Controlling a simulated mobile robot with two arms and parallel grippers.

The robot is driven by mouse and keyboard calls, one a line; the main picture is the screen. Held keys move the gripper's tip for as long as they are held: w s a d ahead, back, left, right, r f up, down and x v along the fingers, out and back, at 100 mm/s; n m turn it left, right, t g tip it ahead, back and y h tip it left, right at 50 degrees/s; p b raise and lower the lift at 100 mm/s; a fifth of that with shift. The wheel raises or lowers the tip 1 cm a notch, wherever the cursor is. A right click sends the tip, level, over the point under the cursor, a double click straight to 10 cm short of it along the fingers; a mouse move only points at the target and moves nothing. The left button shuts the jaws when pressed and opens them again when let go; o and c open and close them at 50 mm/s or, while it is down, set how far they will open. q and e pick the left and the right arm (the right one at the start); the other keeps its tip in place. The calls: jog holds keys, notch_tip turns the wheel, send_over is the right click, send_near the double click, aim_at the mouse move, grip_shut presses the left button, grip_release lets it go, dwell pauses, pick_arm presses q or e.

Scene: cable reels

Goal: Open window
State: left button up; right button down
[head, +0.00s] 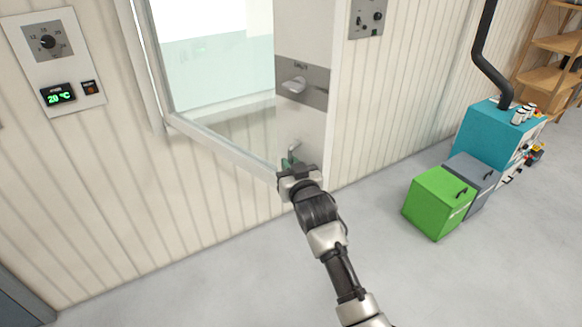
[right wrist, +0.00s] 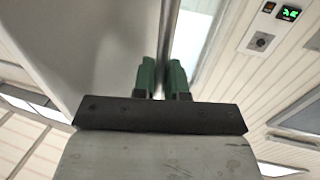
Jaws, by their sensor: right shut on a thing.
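The window (head: 220,158) is in the upper middle of the head view, with a pale frame and clear glass set in the white panelled wall. A small grey handle (head: 293,149) shows just above my right gripper, at the lower right of the window. My right gripper (head: 290,163) is at this lower corner, its arm reaching up from below. In the right wrist view its green fingers (right wrist: 161,78) stand close together on either side of a narrow, pale upright part; the exact grip is partly hidden. My left gripper is not in view.
A thermostat panel (head: 50,42) is on the wall at left. A grey strip with a knob (head: 301,85) is above my gripper. A green box (head: 437,203), a grey box (head: 474,172) and a teal unit (head: 487,137) stand at right. The floor (head: 210,280) in front is clear.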

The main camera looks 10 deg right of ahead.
jog(key=shift+r, duration=0.2)
jog(key=c, duration=1.5)
grip_release()
jog(key=o, duration=0.3)
jog(key=shift+w+a+f, duration=0.1)
jog(key=shift+a, duration=0.1)
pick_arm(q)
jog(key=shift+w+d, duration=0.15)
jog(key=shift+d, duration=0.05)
pick_arm(e)
jog(key=shift+d+f, duration=0.1)
